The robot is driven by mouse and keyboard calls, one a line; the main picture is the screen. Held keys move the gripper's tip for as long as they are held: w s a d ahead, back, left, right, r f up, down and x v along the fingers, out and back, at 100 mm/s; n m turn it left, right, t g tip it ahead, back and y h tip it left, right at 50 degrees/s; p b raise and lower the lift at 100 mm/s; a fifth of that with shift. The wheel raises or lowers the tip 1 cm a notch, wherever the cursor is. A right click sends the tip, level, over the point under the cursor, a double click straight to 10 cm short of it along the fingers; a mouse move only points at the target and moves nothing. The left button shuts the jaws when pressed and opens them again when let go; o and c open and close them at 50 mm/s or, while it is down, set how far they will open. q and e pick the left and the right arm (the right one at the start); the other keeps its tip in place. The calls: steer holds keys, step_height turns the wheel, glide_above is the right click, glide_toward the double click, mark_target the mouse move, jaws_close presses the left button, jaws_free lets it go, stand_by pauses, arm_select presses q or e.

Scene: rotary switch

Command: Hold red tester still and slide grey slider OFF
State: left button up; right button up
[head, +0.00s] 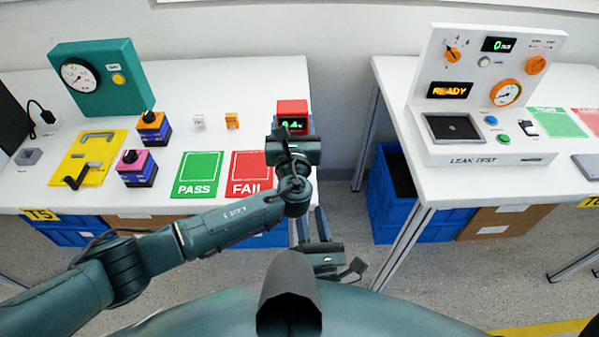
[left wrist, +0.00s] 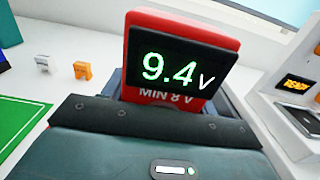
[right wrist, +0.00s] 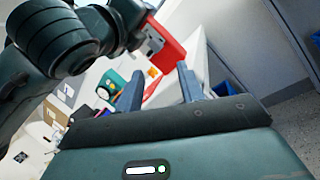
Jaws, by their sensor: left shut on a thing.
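The red tester (head: 291,107) stands at the right edge of the left table, its dark display lit green. In the left wrist view the tester (left wrist: 183,30) reads 9.4 V above "MIN 8 V". My left gripper (head: 292,133) is shut on the tester, partly covering its lower part. My right gripper (head: 311,213) is empty, its two fingers apart, in front of and below the table edge, clear of the tester. In the right wrist view the tester's red body (right wrist: 168,48) shows beyond the open fingers. I cannot make out the grey slider in any view.
Green PASS (head: 198,174) and red FAIL (head: 249,173) mats lie left of the tester. A yellow fixture (head: 87,157) and two boxes with knobs stand farther left. A gap separates this table from the right one, which carries the leak tester (head: 488,150).

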steer(key=w+r+m+h, duration=0.1)
steer(key=w+m, duration=0.2)
steer(key=m, duration=0.7)
steer(key=w+a+r+m+t+h, duration=0.1)
steer(key=w+m, duration=0.2)
steer(key=m, duration=0.7)
steer(key=w+a+r+m+h, duration=0.1)
steer(key=w+m, duration=0.2)
steer(key=m, duration=0.7)
steer(key=shift+w+a+r+m, duration=0.1)
steer(key=shift+w+r+m, duration=0.1)
steer(key=shift+r+m, duration=0.1)
jaws_close()
steer(key=shift+a, duration=0.1)
